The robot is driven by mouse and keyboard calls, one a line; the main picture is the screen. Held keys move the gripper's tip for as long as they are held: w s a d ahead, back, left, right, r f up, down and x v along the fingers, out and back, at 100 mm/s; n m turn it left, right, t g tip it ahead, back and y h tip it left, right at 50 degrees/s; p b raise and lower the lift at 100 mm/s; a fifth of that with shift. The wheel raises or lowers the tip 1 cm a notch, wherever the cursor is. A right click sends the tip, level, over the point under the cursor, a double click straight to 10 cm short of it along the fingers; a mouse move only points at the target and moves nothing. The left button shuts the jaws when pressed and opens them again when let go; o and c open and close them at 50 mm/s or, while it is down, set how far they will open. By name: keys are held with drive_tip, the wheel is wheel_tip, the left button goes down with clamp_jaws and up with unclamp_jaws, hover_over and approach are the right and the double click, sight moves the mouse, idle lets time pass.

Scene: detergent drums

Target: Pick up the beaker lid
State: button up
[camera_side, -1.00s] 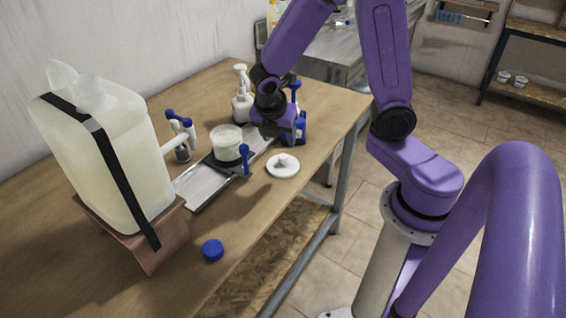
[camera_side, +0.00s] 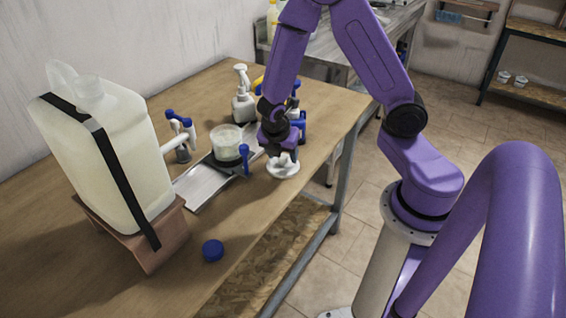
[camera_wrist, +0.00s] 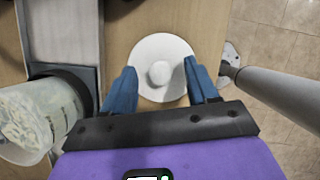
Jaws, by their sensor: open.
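The beaker lid (camera_side: 283,170) is a white disc with a round knob, lying flat on the wooden table near its right edge. In the wrist view the lid (camera_wrist: 160,52) lies between and beyond the fingertips, with its knob near the middle. My gripper (camera_side: 283,158) is right above the lid in the side view. Its blue fingers in the wrist view (camera_wrist: 160,78) are spread apart on either side of the knob, with nothing held. I cannot tell whether the fingertips touch the lid. The beaker (camera_side: 226,138) stands on a dark base on the metal rail, left of my gripper.
The metal rail (camera_side: 203,186) runs beside the lid. A large jug (camera_side: 105,150) sits on a wooden stand at left, its tap pointing toward the beaker. A pump bottle (camera_side: 243,106) stands behind. A blue cap (camera_side: 213,250) lies on clear table in front.

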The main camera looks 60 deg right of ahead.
drive_tip(key=shift+d+f, duration=0.1)
drive_tip(key=shift+f, duration=0.05)
clamp_jaws()
idle(0.4)
